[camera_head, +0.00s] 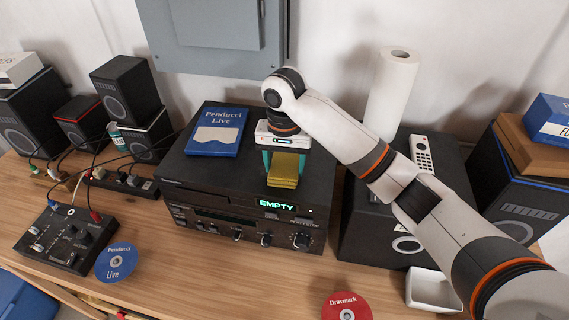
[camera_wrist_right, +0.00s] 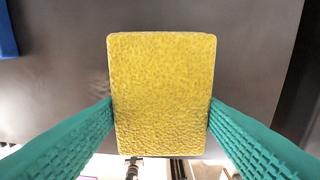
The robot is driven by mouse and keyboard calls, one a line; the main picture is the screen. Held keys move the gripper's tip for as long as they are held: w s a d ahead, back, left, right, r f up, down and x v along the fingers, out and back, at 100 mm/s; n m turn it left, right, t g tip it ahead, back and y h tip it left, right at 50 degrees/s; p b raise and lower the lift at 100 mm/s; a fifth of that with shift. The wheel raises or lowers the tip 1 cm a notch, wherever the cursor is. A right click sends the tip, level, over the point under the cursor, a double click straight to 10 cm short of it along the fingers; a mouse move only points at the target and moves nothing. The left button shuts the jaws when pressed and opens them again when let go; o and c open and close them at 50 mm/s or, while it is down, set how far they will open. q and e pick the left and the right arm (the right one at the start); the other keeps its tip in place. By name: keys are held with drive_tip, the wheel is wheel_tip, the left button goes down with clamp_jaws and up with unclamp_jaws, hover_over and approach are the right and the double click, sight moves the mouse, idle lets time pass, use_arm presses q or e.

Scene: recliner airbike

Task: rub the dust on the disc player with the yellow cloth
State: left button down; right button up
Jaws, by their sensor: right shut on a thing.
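The disc player (camera_head: 249,214) is a black box on the wooden table, with a green "EMPTY" display on its front. My right gripper (camera_head: 285,166) is over the right part of its top, pointing down, and is shut on the yellow cloth (camera_head: 283,170). In the right wrist view the cloth (camera_wrist_right: 161,95) is a folded textured pad between the two green fingers, with the dark top of the player (camera_wrist_right: 255,60) behind it. Whether the cloth touches the top is not clear. My left gripper is not in view.
A blue "Penducci Live" case (camera_head: 216,132) lies on the player's top, left of the cloth. A paper towel roll (camera_head: 391,95), a speaker (camera_head: 375,215) and a white remote (camera_head: 421,153) are at the right. A mixer (camera_head: 66,237) and discs lie in front.

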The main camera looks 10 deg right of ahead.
drive_tip(key=shift+w+d, duration=0.15)
drive_tip(key=shift+w, duration=1.1)
drive_tip(key=shift+s+a+f, duration=0.1)
drive_tip(key=shift+s+a, duration=0.55)
drive_tip(key=shift+s, duration=0.15)
drive_tip(key=shift+s+a, duration=0.6)
drive_tip(key=shift+s, duration=0.2)
drive_tip(key=shift+r, duration=1.6)
drive_tip(key=shift+w, duration=0.1)
